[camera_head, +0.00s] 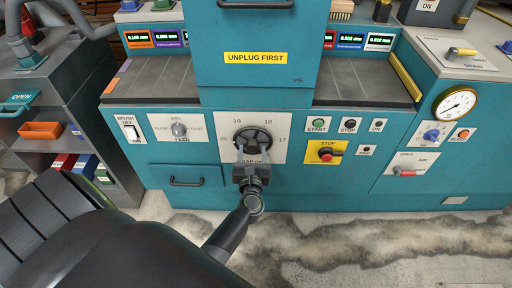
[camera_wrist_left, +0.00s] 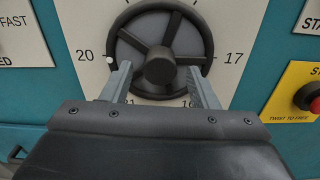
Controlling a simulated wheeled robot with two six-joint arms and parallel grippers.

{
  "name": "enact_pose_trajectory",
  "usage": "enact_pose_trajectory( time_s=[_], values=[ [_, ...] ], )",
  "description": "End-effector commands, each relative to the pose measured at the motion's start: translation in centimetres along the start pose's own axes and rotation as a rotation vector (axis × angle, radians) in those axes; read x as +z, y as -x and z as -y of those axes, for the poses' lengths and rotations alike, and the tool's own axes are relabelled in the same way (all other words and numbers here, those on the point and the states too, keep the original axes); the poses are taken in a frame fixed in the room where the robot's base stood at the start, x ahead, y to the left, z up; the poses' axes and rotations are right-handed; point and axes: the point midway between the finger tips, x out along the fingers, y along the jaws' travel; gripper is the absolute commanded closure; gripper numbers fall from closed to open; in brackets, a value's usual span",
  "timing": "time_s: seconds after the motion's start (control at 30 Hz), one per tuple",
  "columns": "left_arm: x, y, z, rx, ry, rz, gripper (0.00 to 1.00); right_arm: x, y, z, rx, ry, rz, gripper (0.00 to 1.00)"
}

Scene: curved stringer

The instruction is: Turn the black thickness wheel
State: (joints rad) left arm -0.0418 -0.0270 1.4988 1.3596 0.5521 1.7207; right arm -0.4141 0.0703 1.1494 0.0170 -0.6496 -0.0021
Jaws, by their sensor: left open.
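The black thickness wheel (camera_head: 254,137) sits on a pale dial plate (camera_head: 281,122) numbered around its edge, on the front of a teal machine. In the left wrist view the wheel (camera_wrist_left: 160,60) has several spokes, a round hub and a white dot on its left rim near 20. My left gripper (camera_head: 250,148) is in front of the wheel's lower part and hides some of it. In the left wrist view its two fingers (camera_wrist_left: 160,85) are open, one on each side below the hub, overlapping the lower rim. I cannot tell whether they touch it. My right gripper is not in view.
Right of the wheel are a yellow-backed red stop knob (camera_head: 326,154) and start and stop buttons (camera_head: 318,124). A feed knob (camera_head: 179,129) and a drawer handle (camera_head: 186,182) are on the left. A yellow "unplug first" label (camera_head: 254,58) is above. An orange bin (camera_head: 41,131) sits on a side shelf.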

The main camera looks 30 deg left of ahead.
Motion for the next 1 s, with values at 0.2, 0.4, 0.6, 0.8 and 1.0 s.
enact_pose_trajectory(
  time_s=[0.2,0.4,0.6,0.8,1.0],
  values=[
    [0.0,0.0,0.0,0.000,0.000,0.000,0.46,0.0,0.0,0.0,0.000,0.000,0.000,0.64],
    [0.0,0.0,0.0,0.000,0.000,0.000,0.71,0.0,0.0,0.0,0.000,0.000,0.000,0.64],
    [0.0,0.0,0.0,0.000,0.000,0.000,0.91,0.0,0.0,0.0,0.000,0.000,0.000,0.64],
    [0.1,0.0,0.0,0.000,-0.021,0.000,0.91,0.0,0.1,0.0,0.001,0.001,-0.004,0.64],
    [0.1,0.0,0.0,0.000,-0.106,-0.001,0.91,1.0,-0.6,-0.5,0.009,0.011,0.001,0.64]
  ],
)
